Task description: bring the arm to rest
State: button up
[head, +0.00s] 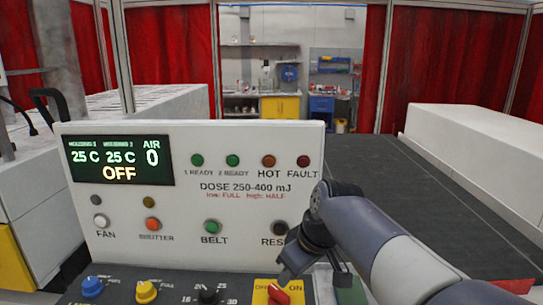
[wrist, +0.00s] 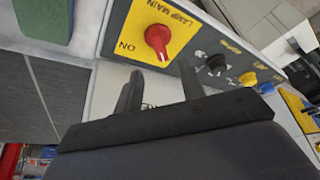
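My arm (head: 375,240) reaches in from the lower right in the head view, in front of the control panel (head: 130,215). My gripper points down beside the red lamp main knob (head: 278,294) on its yellow plate. In the wrist view my gripper (wrist: 160,82) has its two dark fingers apart with nothing between them. The red knob (wrist: 158,40) lies just beyond the fingertips; no clear contact shows.
Blue (head: 92,286), yellow (head: 145,291) and black (head: 208,293) knobs line the panel's lower ledge. Fan, shutter, belt and reset buttons sit above. A dark belt (head: 400,190) runs behind, beside a white housing (head: 490,135). A green block (wrist: 45,18) lies near the knob plate.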

aim_at(279, 292)
jog(key=x, duration=0.9)
jog(key=shift+p, duration=0.35)
jog(key=shift+w+a+f+p, duration=0.1)
jog(key=shift+w+a+p, duration=0.05)
jog(key=shift+p, duration=0.15)
jog(key=shift+m+h+p, duration=0.3)
jog(key=shift+m+p, duration=0.05)
jog(key=shift+m, duration=0.35)
jog(key=shift+m+t+h+p, duration=0.4)
jog(key=shift+m+p, duration=0.2)
jog(key=shift+m, duration=0.7)
jog(key=shift+a+f+m+h, duration=0.15)
jog(key=shift+m+h, duration=0.55)
jog(key=shift+m, duration=1.3)
